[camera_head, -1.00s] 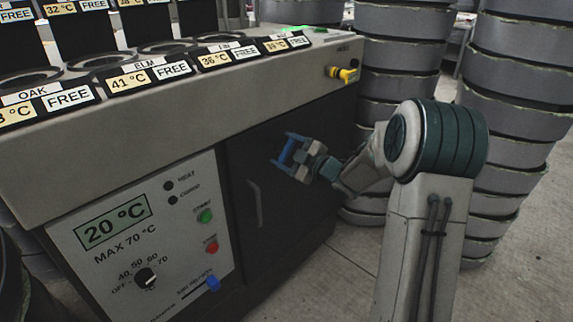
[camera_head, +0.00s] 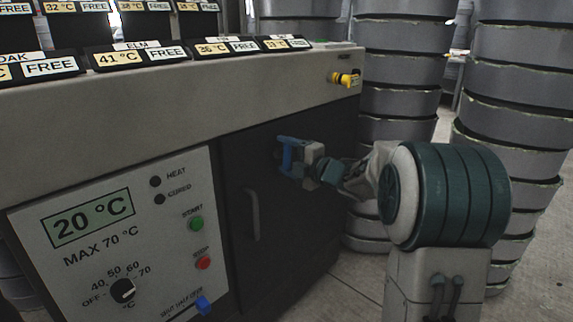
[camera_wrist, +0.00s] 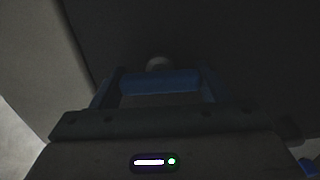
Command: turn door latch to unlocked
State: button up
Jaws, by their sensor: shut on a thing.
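The dark cabinet door (camera_head: 258,262) has a vertical grey handle (camera_head: 252,214) on its left part. My gripper (camera_head: 286,156) is at the upper right part of this door, and its fingers are blue. In the wrist view a blue bar, seemingly the door latch (camera_wrist: 160,81), lies crosswise between the fingers, with a round grey hub (camera_wrist: 158,63) just behind it on the dark surface. My gripper is shut on this latch. In the head view the fingers hide the latch, so its turn cannot be read there.
A control panel (camera_head: 150,215) with a 20 °C display, buttons and a dial is left of the door. A yellow knob (camera_head: 346,79) sticks out at the upper right of the cabinet. Stacked grey ring-shaped moulds (camera_head: 392,70) stand right of it, close to my arm.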

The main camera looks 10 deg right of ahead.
dwell(0.4)
jog(key=o, duration=1)
jog(key=shift+d, duration=0.1)
jog(key=p+v, duration=0.3)
jog(key=v, duration=1)
jog(key=shift+s+d, duration=0.25)
jog(key=shift+s, duration=0.1)
